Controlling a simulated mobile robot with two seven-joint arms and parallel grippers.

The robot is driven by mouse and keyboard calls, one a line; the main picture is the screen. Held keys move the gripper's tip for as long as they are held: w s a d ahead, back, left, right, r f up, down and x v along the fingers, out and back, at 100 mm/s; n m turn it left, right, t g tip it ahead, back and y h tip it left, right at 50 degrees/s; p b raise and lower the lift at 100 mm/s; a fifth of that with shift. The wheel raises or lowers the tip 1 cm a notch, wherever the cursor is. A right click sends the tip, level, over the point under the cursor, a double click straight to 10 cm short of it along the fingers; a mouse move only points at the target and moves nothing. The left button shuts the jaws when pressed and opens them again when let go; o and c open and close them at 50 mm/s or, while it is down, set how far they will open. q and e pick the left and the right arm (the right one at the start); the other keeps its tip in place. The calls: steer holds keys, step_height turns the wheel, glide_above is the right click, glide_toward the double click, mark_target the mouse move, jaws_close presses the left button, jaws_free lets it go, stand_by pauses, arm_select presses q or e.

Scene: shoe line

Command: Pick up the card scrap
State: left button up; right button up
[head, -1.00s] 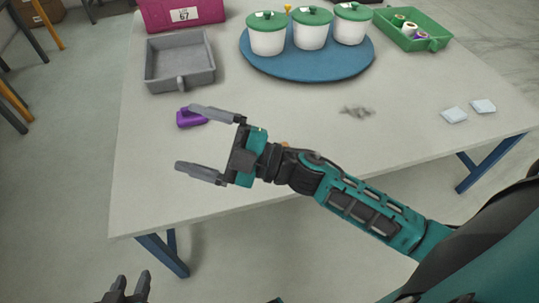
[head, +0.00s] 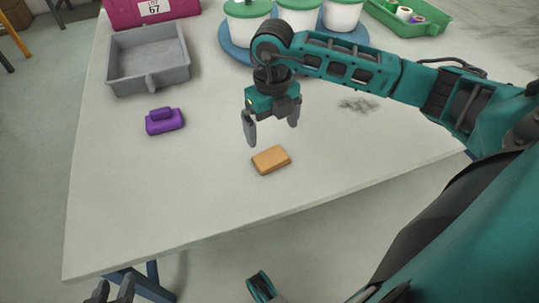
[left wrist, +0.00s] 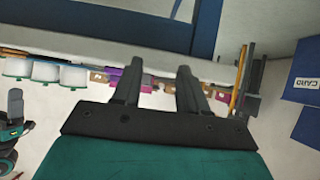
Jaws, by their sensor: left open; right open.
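No piece that I can surely call the card scrap shows now. A tan-orange block (head: 271,160) lies flat on the table (head: 200,195). My right gripper (head: 272,131) points down with its fingers apart, empty, just behind and above this block. It does not appear to touch it. My left gripper (head: 114,292) is low at the bottom left of the head view, off the table, partly cut by the frame. In the left wrist view its fingers (left wrist: 160,70) are apart with nothing held between them.
A purple block (head: 165,121) and a grey tray (head: 148,85) stand at the left. White tubs with green lids (head: 247,8) stand on a blue round board (head: 229,47). A green tray (head: 405,25) is behind. A dark smudge (head: 358,105) marks the table. A blue box (left wrist: 303,75) reads CARD.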

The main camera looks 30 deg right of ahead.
mark_target(269, 154)
step_height(269, 154, down, 3)
steer(key=shift+b, duration=0.3)
steer(key=shift+f, duration=0.45)
steer(key=f, duration=0.1)
steer(key=f+b, duration=0.1)
steer(key=f, duration=0.1)
steer(key=f+b, duration=0.1)
steer(key=shift+w+a+f, duration=0.15)
steer(key=shift+w, duration=0.2)
steer(key=shift+f, duration=0.4)
steer(key=c, duration=0.7)
arm_select(q)
steer(key=shift+w+d+f+h, duration=0.15)
steer(key=shift+d+f+h, duration=0.15)
steer(key=shift+d+f, duration=0.35)
steer(key=shift+a, duration=0.1)
arm_select(e)
steer(key=shift+r, duration=0.1)
